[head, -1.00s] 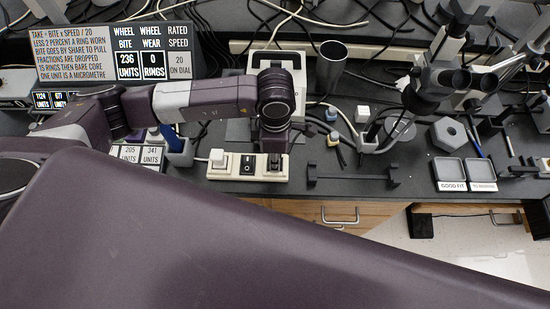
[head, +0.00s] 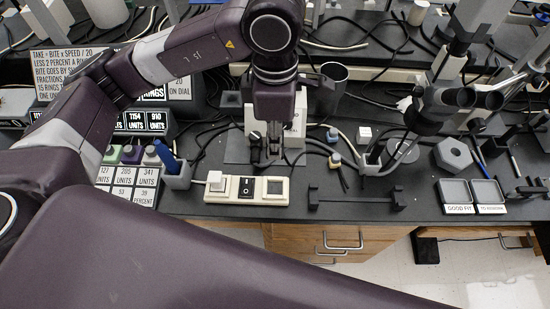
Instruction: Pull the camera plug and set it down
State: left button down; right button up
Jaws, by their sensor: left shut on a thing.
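The power strip (head: 226,196) lies near the bench's front edge. A white plug (head: 215,180) sits in its left end, a black switch (head: 247,187) is in the middle, and the right socket (head: 275,187) is bare. My left gripper (head: 264,158) points down just behind and above the strip, clear of the socket. It is shut on a small dark plug that is mostly hidden between the fingers; which device its cord serves cannot be told. My right gripper is not in view.
A white machine (head: 297,132) stands close behind the gripper. A dark cup (head: 331,85) and loose cables are behind and right. A black bracket (head: 355,197) lies right of the strip. Two labelled trays (head: 457,193) and a microscope (head: 462,96) are farther right.

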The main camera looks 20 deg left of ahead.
pick_arm(q)
notch_tip(320, 180, up, 3)
jog(key=shift+f, duration=0.2)
jog(key=shift+r+p, duration=1.1)
jog(key=shift+r, duration=0.85)
jog(key=shift+f, duration=0.1)
